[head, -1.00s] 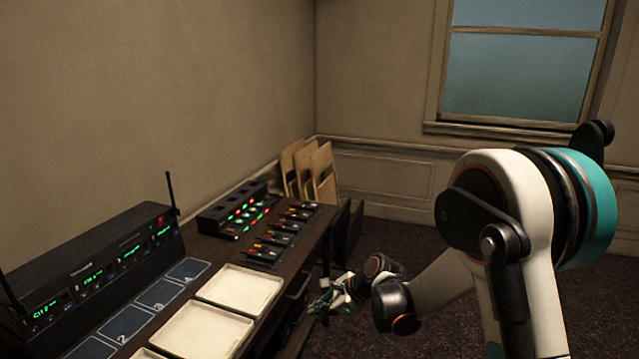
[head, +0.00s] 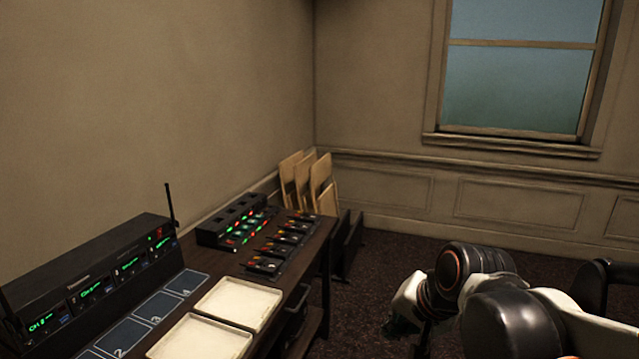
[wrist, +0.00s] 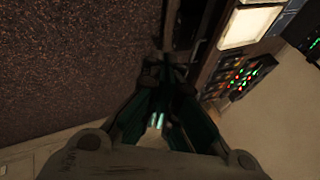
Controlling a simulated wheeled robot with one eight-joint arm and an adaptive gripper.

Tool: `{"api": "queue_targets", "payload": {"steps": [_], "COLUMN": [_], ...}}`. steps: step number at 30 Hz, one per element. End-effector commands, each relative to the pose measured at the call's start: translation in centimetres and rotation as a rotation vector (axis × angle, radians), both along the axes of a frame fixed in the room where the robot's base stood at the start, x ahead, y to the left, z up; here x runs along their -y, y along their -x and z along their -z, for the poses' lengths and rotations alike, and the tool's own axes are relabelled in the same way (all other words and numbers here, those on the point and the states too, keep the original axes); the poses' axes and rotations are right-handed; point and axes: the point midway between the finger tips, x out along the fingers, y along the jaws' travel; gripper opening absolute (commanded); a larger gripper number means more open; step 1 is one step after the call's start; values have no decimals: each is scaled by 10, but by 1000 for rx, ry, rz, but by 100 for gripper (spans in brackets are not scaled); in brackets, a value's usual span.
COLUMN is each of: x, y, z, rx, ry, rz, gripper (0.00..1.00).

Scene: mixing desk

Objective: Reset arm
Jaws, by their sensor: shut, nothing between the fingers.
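My gripper (wrist: 166,74) is shut and empty in the wrist view, its dark and teal fingers meeting at the tips over the dark speckled floor, beside the desk's edge. In the head view my arm is folded low at the lower right, apart from the desk (head: 324,262). Only a small, dark part of the gripper end seems to show there, and its fingertips cannot be made out.
The desk bears a radio receiver unit (head: 95,283) with an antenna, numbered blue pads (head: 158,307), cream trays (head: 238,304), a lit charger (head: 238,222) and several small devices (head: 284,244). Folded wooden chairs (head: 308,182) lean in the corner. Floor right of the desk is open.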

Motion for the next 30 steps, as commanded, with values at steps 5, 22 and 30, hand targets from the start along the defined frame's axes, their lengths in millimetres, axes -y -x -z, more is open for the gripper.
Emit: {"api": "queue_targets", "payload": {"steps": [5, 22, 30], "x": [22, 61, 61], "y": [46, 123, 123], "z": [-7, -1, -1], "rx": [62, 144, 144], "ry": [166, 512, 512], "rz": [-138, -427, -427], "gripper": [0, 0, 0]}}
